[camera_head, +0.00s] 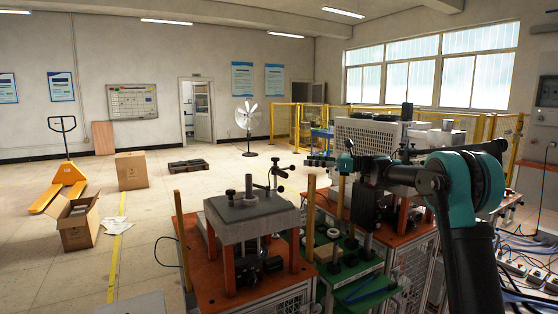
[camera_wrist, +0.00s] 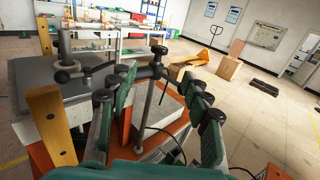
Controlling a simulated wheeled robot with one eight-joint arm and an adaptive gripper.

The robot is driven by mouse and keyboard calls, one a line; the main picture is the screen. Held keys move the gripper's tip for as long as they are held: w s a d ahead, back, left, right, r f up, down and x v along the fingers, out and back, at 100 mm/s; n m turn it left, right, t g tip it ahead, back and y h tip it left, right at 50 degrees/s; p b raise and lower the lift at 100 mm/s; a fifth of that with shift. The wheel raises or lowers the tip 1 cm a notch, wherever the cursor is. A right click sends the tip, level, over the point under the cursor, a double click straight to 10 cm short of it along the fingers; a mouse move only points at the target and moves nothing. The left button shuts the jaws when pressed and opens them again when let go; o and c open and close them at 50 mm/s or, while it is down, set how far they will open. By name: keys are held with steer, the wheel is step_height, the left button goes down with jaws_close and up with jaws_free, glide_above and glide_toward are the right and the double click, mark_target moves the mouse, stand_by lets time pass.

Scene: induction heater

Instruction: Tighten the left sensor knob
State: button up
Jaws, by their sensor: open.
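A thin upright metal post (camera_wrist: 147,105) with a black clamp and small black knobs (camera_wrist: 158,51) shows between and beyond the fingers. I cannot tell which knob is the left sensor knob, nor how far the fingers are from it.
A thicker metal column (camera_wrist: 64,42) with a black side knob (camera_wrist: 62,77) rises from the grey plate (camera_head: 250,217). An upright wooden bar (camera_wrist: 52,125) is close to the left finger. A green-topped fixture (camera_head: 345,270) stands right. Open floor (camera_head: 150,240) is left.

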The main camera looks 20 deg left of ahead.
mark_target(278, 159)
steer(key=a, duration=0.9)
steer(key=s+a, duration=0.1)
steer(key=a, duration=0.3)
steer(key=shift+a, duration=0.15)
steer(key=shift+c, duration=0.5)
steer(key=c, duration=1)
steer(key=shift+s+a+m+t, duration=0.1)
steer(key=shift+s+m+t, duration=0.1)
steer(key=shift+m+t, duration=0.8)
steer(key=shift+s+m+t, duration=0.15)
steer(key=shift+m+t, duration=0.35)
steer(key=shift+t, duration=0.9)
steer(key=shift+m+t+h, duration=0.4)
steer(key=shift+m+t, duration=0.4)
steer(key=shift+t, duration=0.4)
steer(key=o, duration=1.1)
